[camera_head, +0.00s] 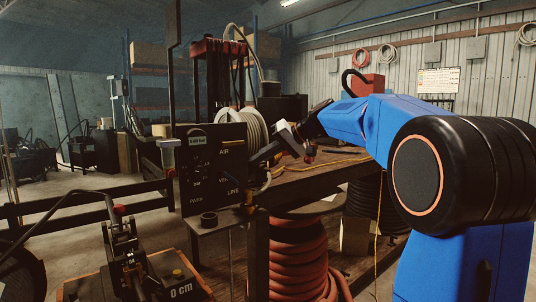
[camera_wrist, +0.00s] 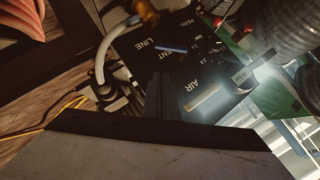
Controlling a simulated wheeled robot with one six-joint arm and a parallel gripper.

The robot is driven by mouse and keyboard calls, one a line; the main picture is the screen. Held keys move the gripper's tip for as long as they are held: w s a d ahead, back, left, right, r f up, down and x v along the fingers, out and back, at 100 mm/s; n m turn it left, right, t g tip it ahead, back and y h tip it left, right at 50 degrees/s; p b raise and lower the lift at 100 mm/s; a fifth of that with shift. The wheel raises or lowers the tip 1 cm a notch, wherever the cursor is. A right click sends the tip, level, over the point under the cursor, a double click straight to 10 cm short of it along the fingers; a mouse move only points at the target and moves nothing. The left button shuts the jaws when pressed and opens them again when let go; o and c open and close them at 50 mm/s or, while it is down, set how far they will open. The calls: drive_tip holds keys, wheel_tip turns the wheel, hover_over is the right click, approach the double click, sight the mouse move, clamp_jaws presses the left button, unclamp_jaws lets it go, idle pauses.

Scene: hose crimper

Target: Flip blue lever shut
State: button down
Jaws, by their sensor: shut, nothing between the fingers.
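The blue lever (camera_wrist: 171,48) is a thin bar on the dark control panel (camera_head: 212,180), between the "VENT" and "LINE" lettering in the wrist view. I cannot make it out in the head view. A yellow lever (camera_wrist: 203,97) sits near the "AIR" lettering, and it also shows in the head view (camera_head: 232,149). My gripper (camera_wrist: 160,78) is shut and empty, with its dark fingers pointing at the panel just short of the blue lever. I cannot tell whether they touch it. In the head view my gripper (camera_head: 256,158) is at the panel's right edge.
A grey hose (camera_wrist: 112,42) and a brass fitting (camera_wrist: 146,10) are close to the blue lever. A pale hose reel (camera_head: 254,127) stands behind the panel. A coiled red hose (camera_head: 298,255) is below the wooden bench (camera_head: 310,178).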

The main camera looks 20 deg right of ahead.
sight(236, 182)
drive_tip(key=shift+w+a+f, duration=0.25)
drive_tip(key=shift+a+f, duration=0.95)
drive_tip(key=shift+w+a+f, duration=0.25)
drive_tip(key=shift+a+f, duration=0.95)
drive_tip(key=shift+f+m+y, duration=0.3)
drive_tip(key=shift+f+y, duration=0.1)
drive_tip(key=shift+y, duration=0.2)
drive_tip(key=shift+s+a+f+m+y, duration=0.1)
drive_tip(key=shift+a+f+m+y, duration=0.15)
drive_tip(key=shift+f+m+y, duration=0.7)
drive_tip(key=shift+f, duration=0.15)
